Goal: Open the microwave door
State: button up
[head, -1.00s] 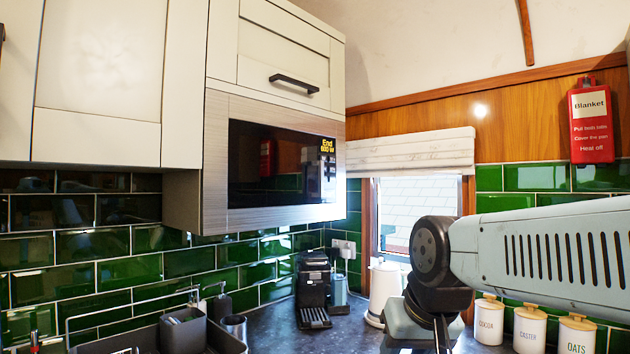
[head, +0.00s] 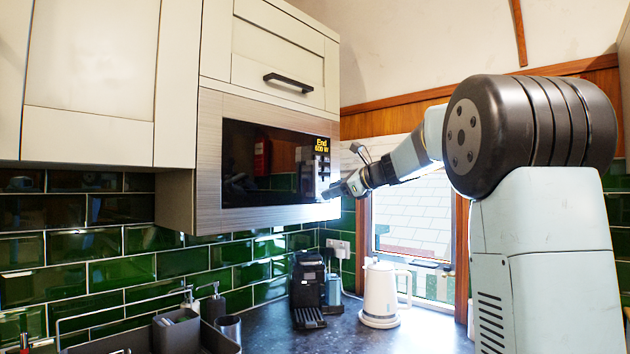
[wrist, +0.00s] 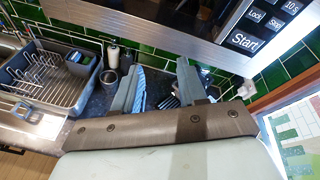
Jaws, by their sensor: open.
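The built-in microwave (head: 208,150) sits under the upper cabinet in the head view, with a steel frame and a dark glass front (head: 262,190). Its door looks shut, and a lit yellow display reads "End 600 W". In the wrist view the microwave's lower front (wrist: 205,22) fills the top, with Start, Stop and Lock buttons at right. My gripper (head: 333,190) is at the lower right corner of the microwave front; whether it touches cannot be told. In the wrist view my gripper (wrist: 160,88) has its two fingers apart, with nothing held between them, below the microwave's lower edge.
A black coffee machine (head: 306,287) and a white kettle (head: 380,290) stand on the counter below. A dish rack (wrist: 45,78) is at the left in the wrist view. A window (head: 412,225) is behind my arm. The air before the microwave's left part is clear.

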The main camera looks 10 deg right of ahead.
aim_at(317, 178)
jog(key=w+d+r+m+t+y, duration=0.1)
jog(key=w+d+r+m+t, duration=0.25)
jog(key=w+d+m, duration=0.5)
jog(key=w+a, duration=0.3)
jog(key=w, duration=0.1)
jog(key=w+a+n, duration=0.1)
jog(key=w+a, duration=0.2)
jog(key=w, duration=0.1)
jog(key=w+a+n, duration=0.1)
jog(key=w+a, duration=0.2)
jog(key=w, duration=0.1)
jog(key=shift+a+r+n+g, duration=0.15)
jog(key=shift+a+n+g, duration=0.1)
jog(key=shift+a, duration=0.15)
grip_shut()
jog(key=shift+d, duration=0.15)
